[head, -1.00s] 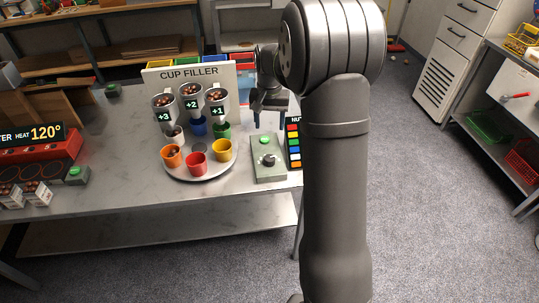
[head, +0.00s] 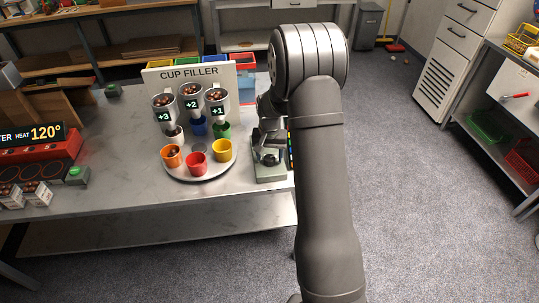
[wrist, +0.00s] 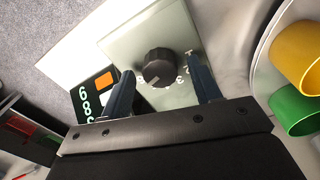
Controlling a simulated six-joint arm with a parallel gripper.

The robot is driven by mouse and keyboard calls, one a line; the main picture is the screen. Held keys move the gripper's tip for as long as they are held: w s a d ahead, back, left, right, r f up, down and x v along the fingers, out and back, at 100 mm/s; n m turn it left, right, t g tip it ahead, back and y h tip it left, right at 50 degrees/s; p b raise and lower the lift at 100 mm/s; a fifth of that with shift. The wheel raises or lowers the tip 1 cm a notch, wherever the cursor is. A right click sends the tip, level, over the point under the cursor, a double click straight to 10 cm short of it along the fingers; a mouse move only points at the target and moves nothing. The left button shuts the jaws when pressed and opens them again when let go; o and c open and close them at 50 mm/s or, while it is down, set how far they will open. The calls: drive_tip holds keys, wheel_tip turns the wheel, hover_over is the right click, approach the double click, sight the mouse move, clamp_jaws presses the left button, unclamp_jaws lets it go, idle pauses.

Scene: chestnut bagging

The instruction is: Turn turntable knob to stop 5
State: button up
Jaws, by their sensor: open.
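The black turntable knob (wrist: 160,68) sits on a pale green control box (wrist: 178,28), with white markings beside it that are partly hidden. In the wrist view my gripper (wrist: 158,85) is open, with one finger on each side of the knob and a gap to both. In the head view my gripper (head: 268,148) is over the control box (head: 270,177) and hides most of it. The round turntable (head: 200,175) carries several coloured cups, among them red (head: 196,164), yellow (head: 222,150) and orange (head: 172,155). I cannot read which stop the knob points to.
The cup filler sign (head: 190,74) and its three chestnut hoppers stand behind the turntable. In the wrist view a dark panel with numbers (wrist: 90,98) lies beside the box, and the yellow cup (wrist: 300,52) and green cup (wrist: 294,110) are at right.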

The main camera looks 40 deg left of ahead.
drive_tip(key=c, duration=1)
drive_tip(key=shift+n, duration=2.9)
drive_tip(key=o, duration=1)
